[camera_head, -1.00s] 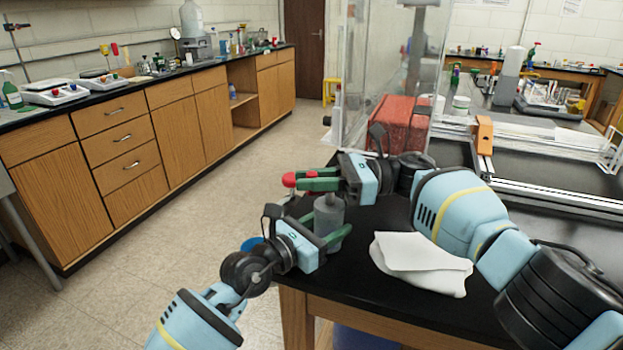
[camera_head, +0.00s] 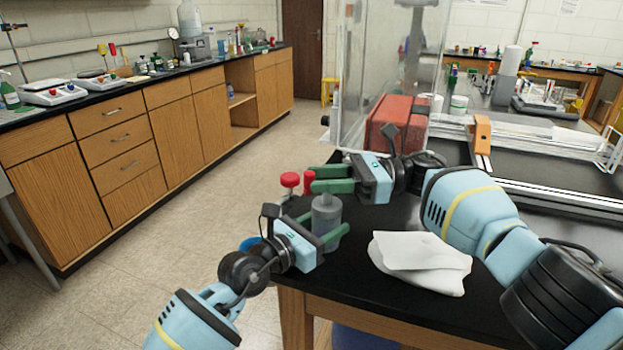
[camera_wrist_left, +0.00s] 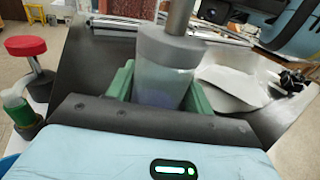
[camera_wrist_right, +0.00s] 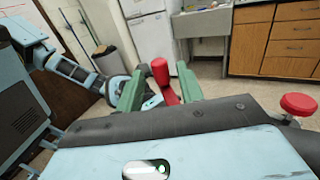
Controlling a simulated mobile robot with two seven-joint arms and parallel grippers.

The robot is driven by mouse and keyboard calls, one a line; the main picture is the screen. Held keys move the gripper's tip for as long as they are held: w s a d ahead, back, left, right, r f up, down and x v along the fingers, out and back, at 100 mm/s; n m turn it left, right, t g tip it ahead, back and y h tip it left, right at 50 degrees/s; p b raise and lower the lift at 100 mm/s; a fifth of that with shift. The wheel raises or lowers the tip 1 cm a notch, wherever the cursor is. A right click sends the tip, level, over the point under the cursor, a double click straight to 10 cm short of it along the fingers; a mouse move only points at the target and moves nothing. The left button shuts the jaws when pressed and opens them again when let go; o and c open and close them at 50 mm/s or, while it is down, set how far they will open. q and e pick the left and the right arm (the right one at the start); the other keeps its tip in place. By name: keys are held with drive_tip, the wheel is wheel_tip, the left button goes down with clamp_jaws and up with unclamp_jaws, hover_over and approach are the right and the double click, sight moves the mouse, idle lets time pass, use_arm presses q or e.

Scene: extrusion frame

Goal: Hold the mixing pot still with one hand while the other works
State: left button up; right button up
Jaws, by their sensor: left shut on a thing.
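The mixing pot (camera_head: 326,217) is a grey, partly see-through cylinder near the corner of the black table. My left gripper (camera_head: 333,236) is shut around its body. In the left wrist view the pot (camera_wrist_left: 166,70) stands between the green fingers, with a grey shaft above its top. My right gripper (camera_head: 316,180) is open above and behind the pot. A red handle (camera_head: 309,181) is at its fingertips. In the right wrist view this red handle (camera_wrist_right: 163,82) shows between the spread fingers, with space on both sides. Its lower end is hidden.
A round red knob on a stem (camera_head: 289,181) stands left of the pot. A folded white cloth (camera_head: 420,262) lies to the right. A red box (camera_head: 396,122) is behind a clear panel. The table edge is close by the pot.

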drive_tip(key=shift+w+d, duration=0.2)
drive_tip(key=shift+d, duration=0.95)
drive_tip(key=shift+w+d, duration=0.2)
drive_tip(key=shift+d, duration=0.95)
drive_tip(key=w+a+r+m+t+y, duration=0.1)
drive_tip(key=a+r+m+t+y, duration=0.25)
drive_tip(key=m+t, duration=0.35)
drive_tip(key=w+a+r+m+t+y, duration=0.2)
drive_tip(key=r+m+t, duration=0.25)
drive_tip(key=m, duration=0.45)
drive_tip(key=s+d+f+m+t+h, duration=0.35)
drive_tip(key=s+m+h, duration=0.3)
drive_tip(key=m, duration=0.95)
drive_tip(key=s+d+f+m+t+h, duration=0.2)
drive_tip(key=s+f+m+h, duration=0.35)
drive_tip(key=m, duration=1.05)
drive_tip(key=x, duration=0.3)
drive_tip(key=r+x, duration=0.1)
drive_tip(key=x, duration=0.6)
drive_tip(key=shift+a+r, duration=0.15)
drive_tip(key=shift+a, duration=0.35)
